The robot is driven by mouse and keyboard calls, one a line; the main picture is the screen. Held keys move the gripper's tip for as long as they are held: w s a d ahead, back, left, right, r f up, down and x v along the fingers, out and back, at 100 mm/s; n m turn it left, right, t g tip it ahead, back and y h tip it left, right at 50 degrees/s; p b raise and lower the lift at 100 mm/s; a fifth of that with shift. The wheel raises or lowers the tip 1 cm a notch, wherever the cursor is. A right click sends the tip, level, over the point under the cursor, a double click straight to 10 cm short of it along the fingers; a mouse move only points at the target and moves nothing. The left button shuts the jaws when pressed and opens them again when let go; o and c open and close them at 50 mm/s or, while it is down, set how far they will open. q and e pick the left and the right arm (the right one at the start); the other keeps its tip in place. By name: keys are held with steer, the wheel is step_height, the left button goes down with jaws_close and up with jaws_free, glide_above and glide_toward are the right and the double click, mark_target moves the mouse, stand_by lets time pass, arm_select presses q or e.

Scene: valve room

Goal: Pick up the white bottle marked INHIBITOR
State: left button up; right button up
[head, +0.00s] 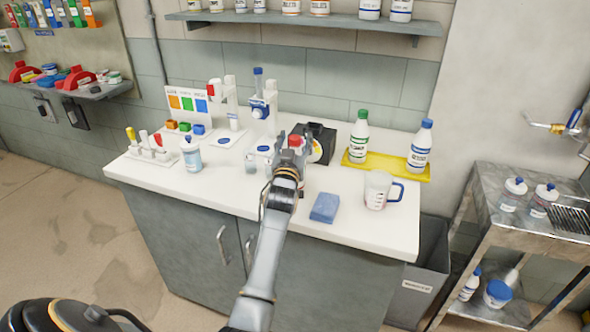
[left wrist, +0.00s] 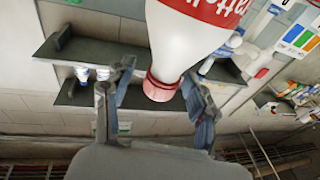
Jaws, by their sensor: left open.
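My left gripper (head: 292,158) is over the counter, its open fingers at a white bottle with a red cap (head: 295,141). In the left wrist view, the open fingers of this gripper (left wrist: 157,78) stand on either side of that bottle (left wrist: 180,45). Its red label shows only in part, and I cannot read INHIBITOR on it. In the head view the arm hides most of this bottle. Other white bottles are a green-capped one (head: 359,140), a blue-capped one (head: 420,146) and a smaller blue-capped one (head: 191,154); their labels are too small to read.
A metal cart (head: 490,215) stands to the right.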

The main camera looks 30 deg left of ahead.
arm_select(q)
jaws_close()
steer(key=shift+r, duration=0.15)
stand_by(0.5)
